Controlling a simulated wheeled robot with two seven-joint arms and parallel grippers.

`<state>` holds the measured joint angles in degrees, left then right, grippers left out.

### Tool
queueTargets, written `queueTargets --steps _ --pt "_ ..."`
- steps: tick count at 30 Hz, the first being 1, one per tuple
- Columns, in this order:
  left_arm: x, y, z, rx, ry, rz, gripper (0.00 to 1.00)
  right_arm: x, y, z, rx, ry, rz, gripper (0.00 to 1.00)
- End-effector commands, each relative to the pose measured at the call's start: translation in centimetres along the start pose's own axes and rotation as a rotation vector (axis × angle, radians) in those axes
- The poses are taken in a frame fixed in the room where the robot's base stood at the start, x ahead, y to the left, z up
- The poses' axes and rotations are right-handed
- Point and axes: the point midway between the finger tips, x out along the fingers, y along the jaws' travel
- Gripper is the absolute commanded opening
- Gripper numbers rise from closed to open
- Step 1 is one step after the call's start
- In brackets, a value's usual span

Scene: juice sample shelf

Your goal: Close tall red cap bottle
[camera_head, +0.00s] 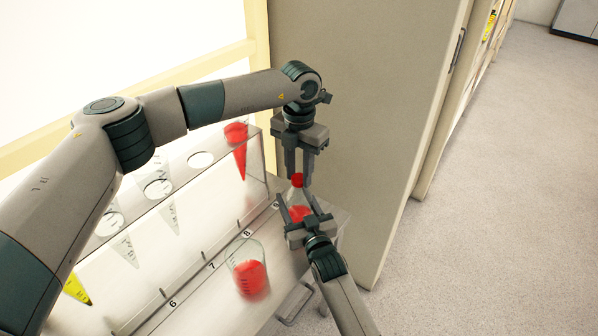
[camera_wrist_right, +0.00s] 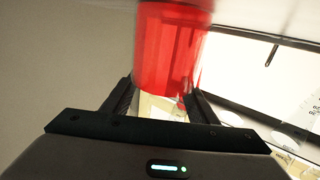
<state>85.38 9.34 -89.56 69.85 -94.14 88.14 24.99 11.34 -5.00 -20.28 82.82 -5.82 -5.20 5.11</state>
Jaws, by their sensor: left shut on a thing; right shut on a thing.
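A clear bottle (camera_head: 299,198) with red liquid is upright at the right end of the shelf table. Its red cap (camera_head: 297,180) is at the top of the neck; I cannot tell if it is fully seated. My left gripper (camera_head: 297,174) points down from above, with its fingers shut on the red cap. My right gripper (camera_head: 297,212) reaches in from the lower right and is shut on the bottle's body. In the right wrist view the bottle's red lower part (camera_wrist_right: 172,50) fills the space between the fingers. The fingers hide parts of the bottle.
A beaker (camera_head: 249,272) with red liquid stands near number 8. A clear rack (camera_head: 225,170) holds conical tubes, one red (camera_head: 239,150) and one yellow (camera_head: 77,289). A tall grey cabinet panel (camera_head: 360,90) stands close behind my grippers. The floor at the right is clear.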

Motion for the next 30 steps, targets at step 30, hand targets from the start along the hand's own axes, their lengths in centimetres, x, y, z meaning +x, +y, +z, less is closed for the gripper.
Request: queueTargets --steps 30 --pt "0.09 0.10 0.02 1.521 0.002 0.003 0.02 -0.02 0.02 0.02 0.000 0.000 0.000 0.00"
